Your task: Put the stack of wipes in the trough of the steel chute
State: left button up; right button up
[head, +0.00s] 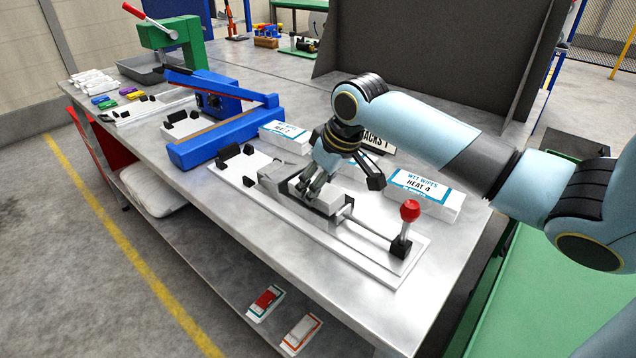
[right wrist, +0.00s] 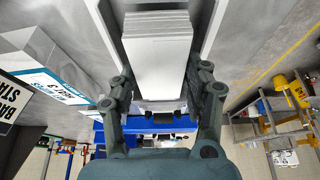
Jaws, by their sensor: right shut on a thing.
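The stack of wipes (right wrist: 158,62) is a white layered block between my right gripper's fingers in the right wrist view. My right gripper (head: 322,186) is shut on it, low over the steel chute (head: 318,218) in the head view. The chute is grey and sits on a white base plate (head: 372,258). Light strips run along both sides of the stack in the wrist view. The fingers and wrist hide much of the trough, so I cannot tell whether the stack touches its floor. My left gripper is not in view.
A red-knobbed lever (head: 410,211) stands at the base plate's right end. A wet wipes box (head: 425,193) lies behind it, another box (head: 285,137) behind the chute. A blue machine (head: 225,140) stands left. The bench's front right corner is clear.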

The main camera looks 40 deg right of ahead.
jog(key=shift+f, duration=0.5)
jog(key=o, duration=1.3)
jog(key=shift+r, duration=0.1)
jog(key=shift+r, duration=0.4)
jog(key=v, duration=1.2)
jog(key=shift+r+p, duration=0.1)
jog(key=shift+p, duration=0.3)
